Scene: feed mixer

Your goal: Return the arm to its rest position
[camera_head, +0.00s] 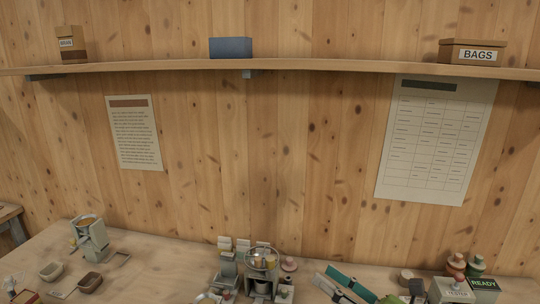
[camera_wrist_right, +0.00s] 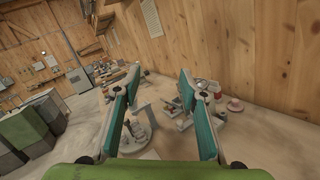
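My right gripper (camera_head: 324,273) shows at the bottom of the head view, right of centre, with its teal finger pads pointing left over the bench. In the right wrist view the two fingers of this gripper (camera_wrist_right: 158,74) stand wide apart with nothing held between them. Bench items show behind the gap, apart from the fingers as far as I can tell. My left gripper is not in view.
A mixer-like machine (camera_head: 262,265) stands on the bench left of my right gripper. A tester box (camera_head: 452,291) and a READY sign (camera_head: 483,284) stand to the right. A grey-green device (camera_head: 90,240) and small trays are at left. The bench between is mostly clear.

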